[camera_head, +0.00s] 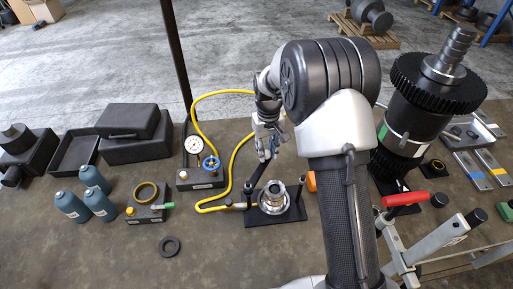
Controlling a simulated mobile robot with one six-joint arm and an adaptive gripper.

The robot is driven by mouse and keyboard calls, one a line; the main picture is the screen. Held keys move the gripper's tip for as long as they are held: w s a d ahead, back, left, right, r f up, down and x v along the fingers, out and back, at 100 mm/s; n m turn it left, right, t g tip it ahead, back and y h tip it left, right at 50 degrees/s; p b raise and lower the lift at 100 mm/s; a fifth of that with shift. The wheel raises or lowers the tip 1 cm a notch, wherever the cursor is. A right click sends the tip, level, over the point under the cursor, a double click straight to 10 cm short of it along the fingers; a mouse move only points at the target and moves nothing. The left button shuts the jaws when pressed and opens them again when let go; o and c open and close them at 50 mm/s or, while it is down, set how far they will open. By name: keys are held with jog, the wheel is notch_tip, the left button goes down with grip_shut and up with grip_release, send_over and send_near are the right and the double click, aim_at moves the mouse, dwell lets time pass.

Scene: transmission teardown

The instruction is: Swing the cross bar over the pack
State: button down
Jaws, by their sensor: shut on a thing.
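The pack (274,198) is a round silver stack with a raised centre, seated on a black base plate (254,219) at the middle of the bench. A dark post stands on each side of it. The cross bar (256,175) is a slim dark bar running from the left post up and back, beside the pack and not over it. My gripper (266,156) is above and behind the pack, pointing down, and is shut on the far end of the cross bar. The fingertips are small here, so the exact grip is hard to see.
A yellow hose (231,165) curves from the gauge and blue-valve unit (206,163) to the press base. A tall dark gear shaft (416,110) and a red-handled clamp (405,199) stand right.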

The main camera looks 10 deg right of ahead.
jog(key=s+d+m+b, duration=0.1)
jog(key=s+d+m, duration=0.4)
jog(key=s+m, duration=0.4)
jog(key=shift+d+m, duration=0.3)
jog(key=shift+d, duration=0.05)
dwell(0.4)
jog(key=c, duration=1.3)
grip_release()
jog(key=shift+r, duration=4)
jog(key=shift+c, duration=0.2)
